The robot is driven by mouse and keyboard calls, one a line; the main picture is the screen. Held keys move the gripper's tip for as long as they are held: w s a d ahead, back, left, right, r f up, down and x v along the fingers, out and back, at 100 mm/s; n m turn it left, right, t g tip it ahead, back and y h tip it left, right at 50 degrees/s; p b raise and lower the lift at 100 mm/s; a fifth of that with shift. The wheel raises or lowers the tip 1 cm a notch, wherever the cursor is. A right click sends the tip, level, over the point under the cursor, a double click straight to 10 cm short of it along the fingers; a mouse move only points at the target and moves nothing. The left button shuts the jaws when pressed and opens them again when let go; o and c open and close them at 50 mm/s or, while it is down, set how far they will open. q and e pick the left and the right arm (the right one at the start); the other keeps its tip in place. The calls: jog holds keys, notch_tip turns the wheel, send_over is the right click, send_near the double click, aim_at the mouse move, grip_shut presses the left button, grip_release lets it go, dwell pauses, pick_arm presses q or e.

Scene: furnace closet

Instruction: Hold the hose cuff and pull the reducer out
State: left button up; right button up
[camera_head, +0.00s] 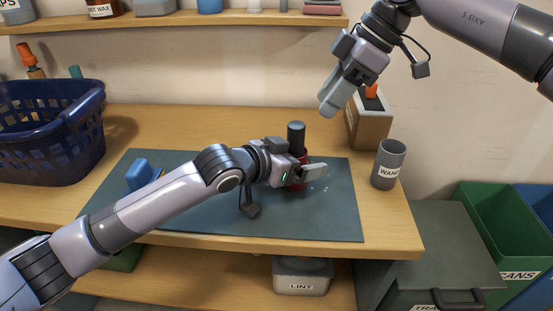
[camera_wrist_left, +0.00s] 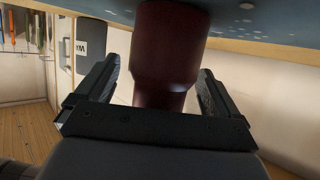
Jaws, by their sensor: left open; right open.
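The hose cuff (camera_head: 302,157) is dark red and stands upright on the mat, partly hidden behind my left gripper (camera_head: 304,173). The reducer (camera_head: 296,132) is a dark grey cylinder upright in the cuff's top. In the left wrist view the dark red cuff (camera_wrist_left: 167,45) lies between the two spread fingers of my left gripper (camera_wrist_left: 155,88), with gaps showing at both sides. My right gripper (camera_head: 335,95) is open and empty, in the air above and to the right of the reducer.
A box (camera_head: 369,128) and a grey cup (camera_head: 389,164) stand at the right, a blue basket (camera_head: 50,135) at the left. A shelf (camera_head: 180,20) hangs above.

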pick_arm(q)
jog(key=v, duration=1.1)
jog(key=shift+s+a+f, duration=0.1)
jog(key=shift+s+a, duration=0.05)
jog(key=shift+s, duration=0.1)
